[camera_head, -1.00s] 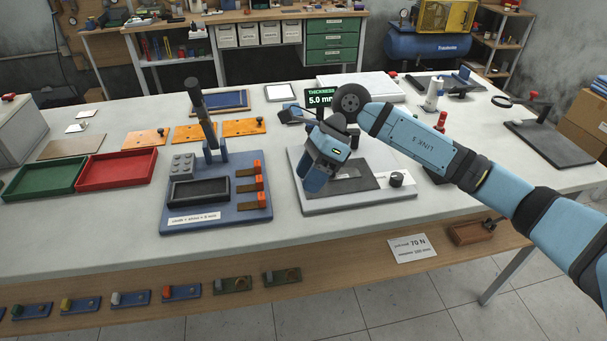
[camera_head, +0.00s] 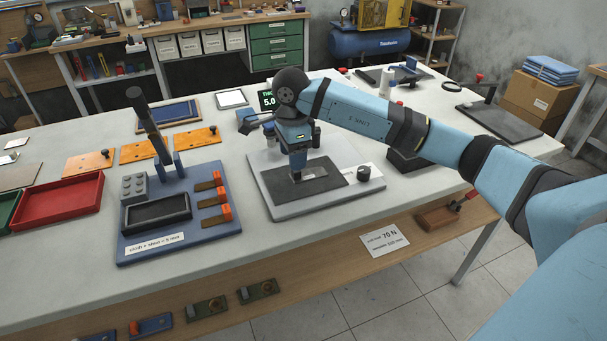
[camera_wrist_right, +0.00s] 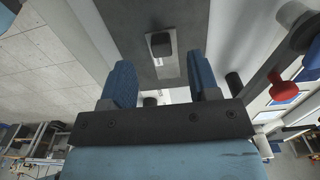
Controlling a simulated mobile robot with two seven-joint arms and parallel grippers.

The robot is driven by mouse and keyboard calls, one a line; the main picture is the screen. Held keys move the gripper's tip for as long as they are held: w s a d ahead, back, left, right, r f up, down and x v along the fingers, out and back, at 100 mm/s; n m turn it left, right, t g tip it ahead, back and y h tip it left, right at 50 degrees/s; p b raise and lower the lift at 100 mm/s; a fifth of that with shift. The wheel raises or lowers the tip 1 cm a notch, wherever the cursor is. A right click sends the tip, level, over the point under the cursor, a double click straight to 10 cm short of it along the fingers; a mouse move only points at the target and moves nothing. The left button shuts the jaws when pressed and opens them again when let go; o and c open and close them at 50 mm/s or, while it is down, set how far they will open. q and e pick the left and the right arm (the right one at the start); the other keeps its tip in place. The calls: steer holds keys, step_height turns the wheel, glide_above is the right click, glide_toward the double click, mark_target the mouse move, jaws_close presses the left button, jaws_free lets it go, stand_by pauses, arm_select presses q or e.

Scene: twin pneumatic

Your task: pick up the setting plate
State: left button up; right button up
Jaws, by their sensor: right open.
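A flat dark grey plate (camera_head: 322,178) lies on the light grey base (camera_head: 292,210) of a station near the middle of the table. I cannot tell for certain whether it is the setting plate. My right gripper (camera_head: 297,177) points down over the left part of the dark plate. In the right wrist view, its two blue fingers (camera_wrist_right: 158,78) are apart with nothing between their tips. A small black block (camera_wrist_right: 161,44) on a light strip shows just beyond the tips, over the grey surface. My left gripper is not in view.
A black knob (camera_head: 363,173) stands on the base right of the plate. A blue fixture (camera_head: 222,232) with an upright dark lever (camera_head: 148,124) is to the left. Orange plates (camera_head: 197,139) and a red tray (camera_head: 62,205) lie farther left. The front table strip is clear.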

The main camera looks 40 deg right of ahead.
mark_target(299, 176)
step_height(299, 176, down, 5)
steer(key=shift+d+f, duration=0.1)
steer(key=shift+d, duration=0.05)
jaws_close()
